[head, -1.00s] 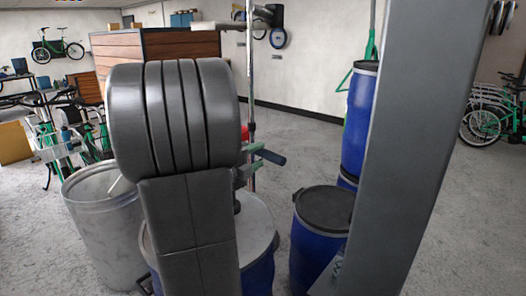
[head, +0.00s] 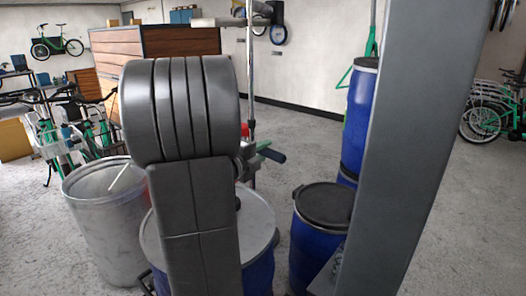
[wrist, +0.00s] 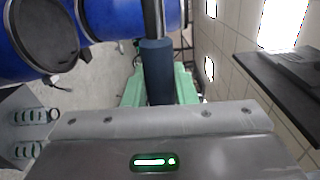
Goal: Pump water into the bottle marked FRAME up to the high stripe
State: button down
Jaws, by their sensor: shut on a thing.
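The pump's dark blue handle grip (head: 270,154) sticks out to the right behind my arm in the head view, near a tall metal pole (head: 251,85). In the wrist view the blue grip (wrist: 158,72) lies between the green fingers of my gripper (wrist: 158,88). My gripper is shut on this grip. My arm hides much of the pump and the top of the blue drum with a pale lid (head: 262,225). I cannot make out the bottle marked FRAME, its stripe or any water level in either view.
A grey metal bin (head: 95,215) stands left of the pale-lidded drum. A blue drum with a black lid (head: 325,207) stands to the right, with stacked blue drums (head: 358,115) behind. Bicycles and a wooden cabinet (head: 150,50) are farther back. Open floor lies behind the drums.

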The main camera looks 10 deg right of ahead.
jog(key=shift+r+n+p, duration=0.9)
jog(key=shift+r+p, duration=0.3)
jog(key=shift+r, duration=0.4)
jog(key=c, duration=1.2)
grip_release()
jog(key=shift+a, duration=0.1)
jog(key=b+v, duration=0.2)
jog(key=v, duration=1.1)
jog(key=shift+s+a, duration=0.25)
jog(key=shift+w+d+f+b, duration=0.1)
jog(key=shift+b, duration=0.25)
